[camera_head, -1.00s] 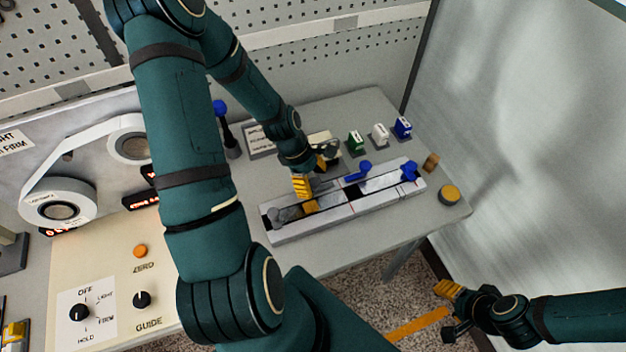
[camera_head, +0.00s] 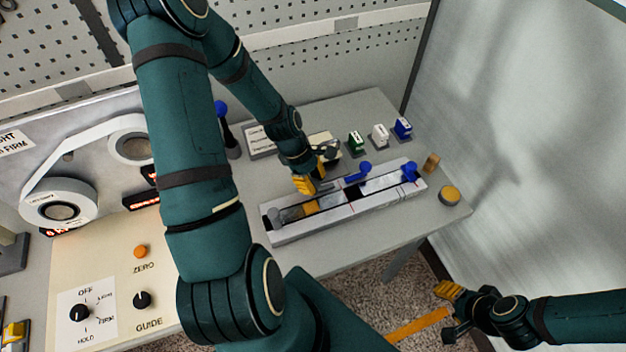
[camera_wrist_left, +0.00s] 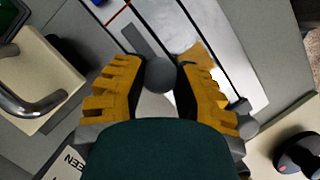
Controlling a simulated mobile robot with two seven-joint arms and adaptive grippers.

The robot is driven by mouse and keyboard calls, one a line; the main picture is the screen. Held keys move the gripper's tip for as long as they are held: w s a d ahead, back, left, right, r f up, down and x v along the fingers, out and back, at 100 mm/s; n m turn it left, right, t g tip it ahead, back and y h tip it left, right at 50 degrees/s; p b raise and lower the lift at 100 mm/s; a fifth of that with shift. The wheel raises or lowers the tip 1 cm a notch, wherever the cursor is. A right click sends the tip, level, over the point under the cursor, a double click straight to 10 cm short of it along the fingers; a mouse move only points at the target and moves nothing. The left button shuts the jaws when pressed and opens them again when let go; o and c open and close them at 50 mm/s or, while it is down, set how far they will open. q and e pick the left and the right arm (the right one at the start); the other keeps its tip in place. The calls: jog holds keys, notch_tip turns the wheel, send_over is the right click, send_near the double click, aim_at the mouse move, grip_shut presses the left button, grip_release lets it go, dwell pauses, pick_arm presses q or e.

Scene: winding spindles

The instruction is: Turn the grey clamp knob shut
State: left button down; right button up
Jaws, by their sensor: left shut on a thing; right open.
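The grey clamp knob (camera_wrist_left: 161,75) is round and sits between my left gripper's yellow fingers in the left wrist view. A flat grey bar (camera_wrist_left: 145,48) extends from beside it. My left gripper (camera_wrist_left: 160,82) is shut on the knob; in the head view it (camera_head: 308,185) is over the long white fixture (camera_head: 345,212), left of its middle, and hides the knob there. My right gripper (camera_head: 447,312) is open and empty, at the lower right, away from the table.
A blue lever (camera_head: 358,172) and a blue knob (camera_head: 410,172) are on the fixture. Green, white and blue blocks (camera_head: 380,136) stand behind it. A second grey knob (camera_head: 274,215) is at its left end. A control panel (camera_head: 115,260) is at lower left.

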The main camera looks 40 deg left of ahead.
pick_arm(q)
jog(key=m+g, duration=0.1)
jog(key=m, duration=0.3)
jog(key=shift+d+g, duration=0.1)
jog(key=shift+g, duration=0.3)
jog(key=m, duration=0.2)
jog(key=m+g, duration=0.1)
jog(key=m, duration=0.2)
jog(key=shift+w+f+g, duration=0.1)
jog(key=shift+g, duration=0.2)
jog(key=m+g+y, duration=0.1)
jog(key=m, duration=0.3)
jog(key=shift+b, duration=0.4)
jog(key=shift+d+m+g+y, duration=0.1)
jog(key=shift+m+g+y, duration=0.3)
jog(key=shift+m, duration=0.65)
jog(key=shift+m+g+y, duration=0.2)
jog(key=shift+m+y, duration=0.3)
jog(key=shift+m, duration=0.55)
jog(key=c, duration=0.6)
grip_release()
